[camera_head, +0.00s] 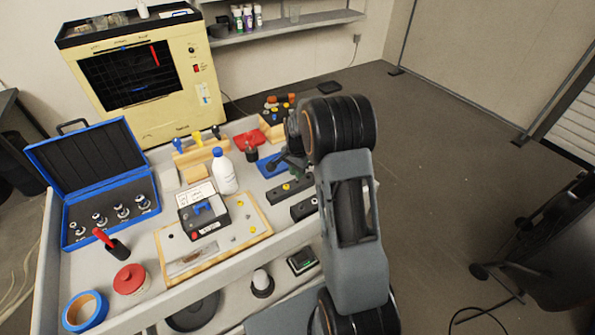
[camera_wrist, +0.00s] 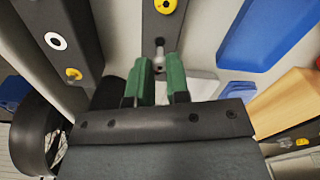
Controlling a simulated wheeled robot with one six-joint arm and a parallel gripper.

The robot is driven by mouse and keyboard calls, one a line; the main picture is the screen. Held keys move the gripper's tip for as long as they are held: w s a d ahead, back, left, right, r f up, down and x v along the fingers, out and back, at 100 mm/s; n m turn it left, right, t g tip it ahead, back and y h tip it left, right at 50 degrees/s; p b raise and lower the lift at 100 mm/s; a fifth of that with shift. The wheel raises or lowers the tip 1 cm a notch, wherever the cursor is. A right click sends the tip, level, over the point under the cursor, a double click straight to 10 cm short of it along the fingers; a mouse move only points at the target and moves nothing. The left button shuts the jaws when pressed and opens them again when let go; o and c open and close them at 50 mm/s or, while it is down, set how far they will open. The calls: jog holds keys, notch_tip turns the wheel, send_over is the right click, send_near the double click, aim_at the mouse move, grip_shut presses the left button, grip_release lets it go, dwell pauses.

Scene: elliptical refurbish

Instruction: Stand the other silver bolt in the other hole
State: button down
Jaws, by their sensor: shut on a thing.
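My gripper (camera_wrist: 160,72) has green fingers in the wrist view. They are shut on a small silver bolt (camera_wrist: 160,63), mostly hidden between the tips. The bolt is beside the near end of a dark bar (camera_wrist: 168,26), close to a dark round spot that looks like a hole (camera_wrist: 159,42). I cannot tell whether the bolt touches the bar. A yellow piece (camera_wrist: 165,6) sits farther along this bar. A second dark bar (camera_wrist: 62,15) at left has a white-ringed hole (camera_wrist: 55,41) and a yellow piece (camera_wrist: 73,74). In the head view my arm partly hides the bars (camera_head: 304,207).
A blue tray (camera_wrist: 262,35) and a wooden block (camera_wrist: 285,103) lie right of the gripper in the wrist view. In the head view, a white bottle (camera_head: 223,172), a wooden board (camera_head: 262,216) and an open blue case (camera_head: 85,160) stand on the cart.

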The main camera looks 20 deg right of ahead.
jog(key=shift+r, duration=0.1)
jog(key=shift+r+p, duration=1.3)
jog(key=shift+r, duration=0.65)
